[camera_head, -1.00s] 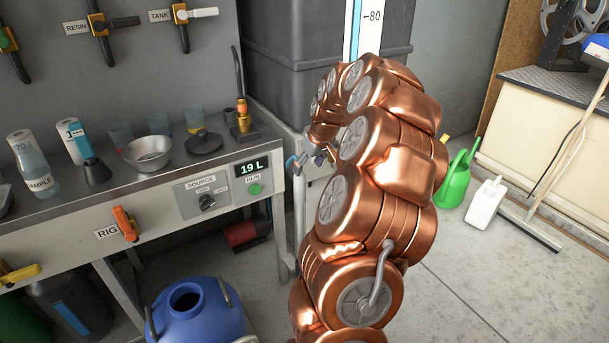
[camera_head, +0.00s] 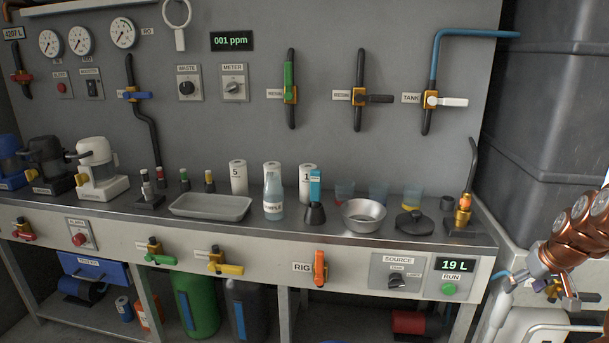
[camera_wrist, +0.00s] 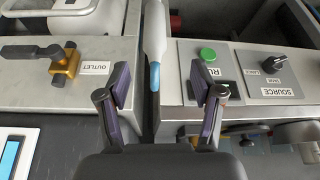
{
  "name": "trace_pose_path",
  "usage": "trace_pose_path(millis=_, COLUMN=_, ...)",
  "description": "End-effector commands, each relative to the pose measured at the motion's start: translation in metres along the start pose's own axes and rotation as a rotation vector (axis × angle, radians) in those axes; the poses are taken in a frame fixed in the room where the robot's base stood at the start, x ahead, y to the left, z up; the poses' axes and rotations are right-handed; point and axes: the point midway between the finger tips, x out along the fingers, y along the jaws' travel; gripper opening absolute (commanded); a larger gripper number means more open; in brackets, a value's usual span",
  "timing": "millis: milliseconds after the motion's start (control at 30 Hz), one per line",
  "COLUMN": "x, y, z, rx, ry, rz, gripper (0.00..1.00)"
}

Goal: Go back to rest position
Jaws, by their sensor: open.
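My gripper (camera_wrist: 166,92) is open in the wrist view, its two dark fingers with purple pads spread apart and nothing held between them. Between and beyond the fingers is the gap between two bench sections, with a white and blue pipe (camera_wrist: 155,50) in it.
A brass OUTLET valve (camera_wrist: 66,62) is close to the left finger. Bottles, a metal bowl (camera_head: 363,215) and a tray (camera_head: 210,206) stand on the bench. A large grey tank (camera_head: 550,120) stands at the right. Valves and gauges line the wall.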

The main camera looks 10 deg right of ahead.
Motion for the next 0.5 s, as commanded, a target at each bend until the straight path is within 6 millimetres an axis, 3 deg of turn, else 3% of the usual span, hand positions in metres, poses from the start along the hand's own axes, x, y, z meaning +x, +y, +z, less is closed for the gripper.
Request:
trace_pose_path(millis=167, x=-0.040, y=-0.063, z=-0.017, rx=-0.053, ry=-0.026, rz=-0.047, gripper=0.66)
trace_pose_path(millis=267, x=-0.071, y=-0.117, z=-0.019, rx=-0.094, ry=-0.061, rz=-0.085, gripper=0.66)
trace_pose_path(millis=400, x=-0.115, y=-0.189, z=-0.007, rx=-0.146, ry=-0.126, rz=-0.125, gripper=0.66)
trace_pose_path(millis=500, x=-0.147, y=-0.232, z=0.007, rx=-0.178, ry=-0.173, rz=-0.140, gripper=0.66)
